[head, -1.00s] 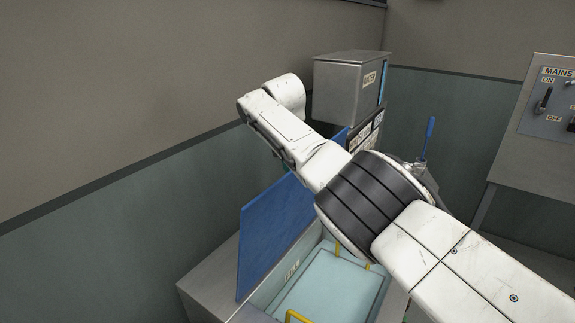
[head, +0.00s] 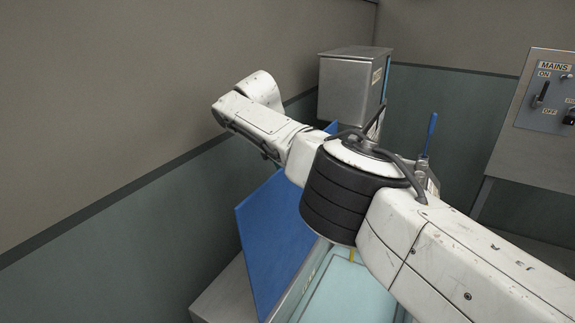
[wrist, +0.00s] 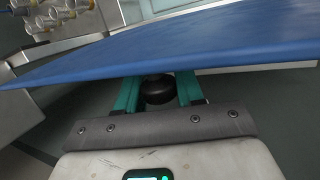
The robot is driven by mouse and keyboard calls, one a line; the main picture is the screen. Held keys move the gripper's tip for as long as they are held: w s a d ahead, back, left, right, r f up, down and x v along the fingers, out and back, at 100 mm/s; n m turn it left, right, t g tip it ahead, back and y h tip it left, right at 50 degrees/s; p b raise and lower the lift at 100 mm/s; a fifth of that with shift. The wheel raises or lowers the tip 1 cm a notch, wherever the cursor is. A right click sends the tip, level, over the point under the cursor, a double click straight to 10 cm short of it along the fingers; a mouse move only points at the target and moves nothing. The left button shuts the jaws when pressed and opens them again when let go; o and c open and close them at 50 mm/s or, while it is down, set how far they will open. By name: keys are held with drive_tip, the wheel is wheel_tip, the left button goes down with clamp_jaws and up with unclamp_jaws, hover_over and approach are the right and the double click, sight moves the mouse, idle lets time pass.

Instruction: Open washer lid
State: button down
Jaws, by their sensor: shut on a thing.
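The blue washer lid (head: 275,235) stands raised and steeply tilted at the left of the washer in the head view. The pale blue tub (head: 345,290) below it is uncovered, partly hidden by my arm. In the wrist view the lid (wrist: 190,45) spans the frame as a blue sheet just beyond the fingers. My gripper (wrist: 158,86) has its two teal fingers on either side of a black round knob (wrist: 158,92) at the lid and is shut on it. In the head view my gripper is hidden behind the lid and arm.
A grey metal box (head: 350,85) stands behind my arm. A blue-handled lever (head: 431,134) rises right of it. The mains panel (head: 545,95) is at the far right. The wall (head: 110,120) is close on the left. Several jar-like items (wrist: 60,14) show at the wrist view's upper left.

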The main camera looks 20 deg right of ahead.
drive_tip(key=shift+s+f, duration=0.1)
drive_tip(key=shift+f, duration=0.35)
drive_tip(key=c, duration=1)
unclamp_jaws()
drive_tip(key=shift+o, duration=1.1)
drive_tip(key=shift+r, duration=0.15)
drive_tip(key=shift+r, duration=0.1)
drive_tip(key=p+v, duration=0.7)
drive_tip(key=v, duration=0.3)
drive_tip(key=shift+r, duration=0.35)
drive_tip(key=shift+a, duration=0.15)
drive_tip(key=shift+f, duration=0.1)
